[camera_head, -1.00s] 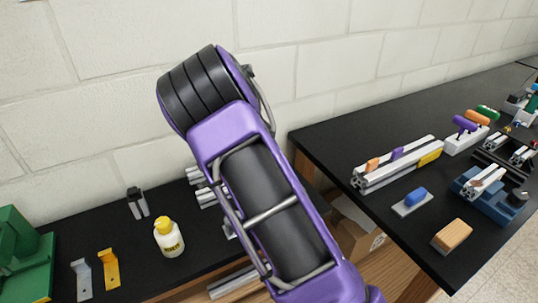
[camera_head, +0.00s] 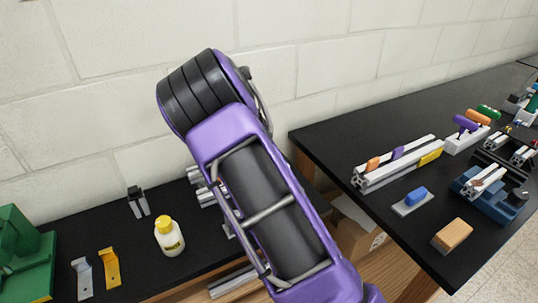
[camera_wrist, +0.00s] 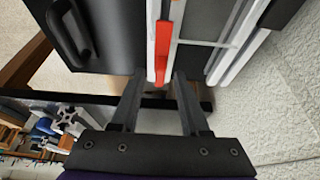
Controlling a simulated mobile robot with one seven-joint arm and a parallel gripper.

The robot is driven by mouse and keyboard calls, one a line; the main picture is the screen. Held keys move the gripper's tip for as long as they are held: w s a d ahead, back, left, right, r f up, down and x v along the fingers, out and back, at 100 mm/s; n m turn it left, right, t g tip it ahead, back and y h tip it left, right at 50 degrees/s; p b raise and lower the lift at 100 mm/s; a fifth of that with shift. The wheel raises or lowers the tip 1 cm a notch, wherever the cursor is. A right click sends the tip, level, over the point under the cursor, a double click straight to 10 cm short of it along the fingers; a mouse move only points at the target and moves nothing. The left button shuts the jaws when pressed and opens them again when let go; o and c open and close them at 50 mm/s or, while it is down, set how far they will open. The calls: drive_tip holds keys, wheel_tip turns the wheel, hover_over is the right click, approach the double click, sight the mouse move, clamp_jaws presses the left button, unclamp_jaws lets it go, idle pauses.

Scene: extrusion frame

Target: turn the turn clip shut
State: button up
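The turn clip appears to be the red bar (camera_wrist: 162,50) in the wrist view. It lies lengthwise along a pale extrusion rail (camera_wrist: 152,30), next to a dark panel. My gripper (camera_wrist: 156,88) is open, with its two dark fingers apart and nothing held between them. The near end of the red bar is just ahead of the gap between the fingertips; I cannot tell whether either finger touches it. In the head view my purple arm hides the gripper and most of the frame. Only some extrusion ends (camera_head: 206,198) show beside the arm.
A yellow-capped bottle (camera_head: 170,238), a yellow bracket (camera_head: 109,268) and a grey bracket (camera_head: 83,279) stand on the black bench at left. A dark panel with a black handle (camera_wrist: 75,35) is close to my fingers. A second bench (camera_head: 345,135) at right holds several parts.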

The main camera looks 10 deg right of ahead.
drive_tip(key=v, duration=1.7)
drive_tip(key=shift+r, duration=0.25)
